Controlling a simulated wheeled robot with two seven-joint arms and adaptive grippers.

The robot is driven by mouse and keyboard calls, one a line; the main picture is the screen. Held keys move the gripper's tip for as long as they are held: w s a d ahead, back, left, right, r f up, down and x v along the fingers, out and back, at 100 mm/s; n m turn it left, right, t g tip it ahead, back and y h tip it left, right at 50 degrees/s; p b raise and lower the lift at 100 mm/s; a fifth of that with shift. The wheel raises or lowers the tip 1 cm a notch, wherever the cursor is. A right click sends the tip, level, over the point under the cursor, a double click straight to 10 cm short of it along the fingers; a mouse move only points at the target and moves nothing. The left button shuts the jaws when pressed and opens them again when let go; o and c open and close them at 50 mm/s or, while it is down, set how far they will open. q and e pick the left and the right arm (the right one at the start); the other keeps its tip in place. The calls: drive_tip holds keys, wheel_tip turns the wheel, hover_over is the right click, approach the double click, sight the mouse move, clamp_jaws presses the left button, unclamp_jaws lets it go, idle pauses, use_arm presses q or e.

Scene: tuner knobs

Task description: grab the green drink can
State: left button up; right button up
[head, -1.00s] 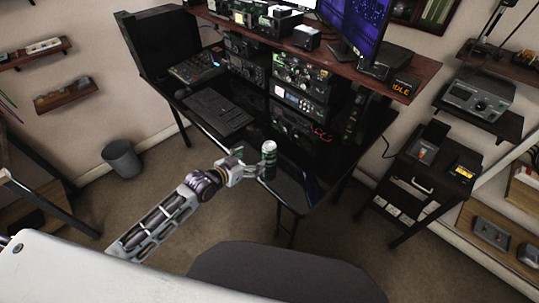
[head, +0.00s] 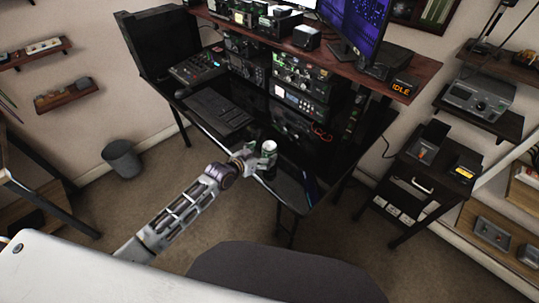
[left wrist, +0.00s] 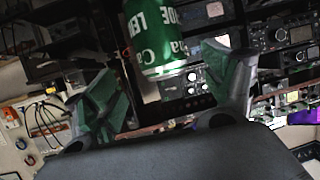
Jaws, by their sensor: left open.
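The green drink can (head: 269,147) stands upright near the front edge of the black desk (head: 284,188). My left gripper (head: 258,160) is at the can in the head view and hides its lower part. In the left wrist view the can (left wrist: 153,35), green with white lettering, shows at the top between the two spread fingers of my left gripper (left wrist: 160,65). Gaps show on both sides of the can, and the jaws are open. My right gripper is in neither view.
A keyboard (head: 217,113) lies on the desk left of the can. Stacked radio units (head: 298,90) stand behind it under a wooden shelf (head: 330,60). A grey chair (head: 285,272) stands in front of the desk. A bin (head: 123,159) is on the floor at left.

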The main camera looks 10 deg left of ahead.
sight(265, 153)
use_arm(q)
drive_tip(key=shift+w+d+f, duration=0.2)
drive_tip(key=shift+w, duration=0.2)
drive_tip(key=shift+w, duration=0.1)
drive_tip(key=shift+w+d+f, duration=0.2)
drive_tip(key=shift+w+f, duration=0.25)
drive_tip(key=shift+w, duration=0.1)
drive_tip(key=shift+w+d+f, duration=0.15)
drive_tip(key=shift+w+f, duration=0.3)
drive_tip(key=shift+w, duration=0.1)
drive_tip(key=shift+x, duration=1.1)
drive_tip(key=c, duration=0.9)
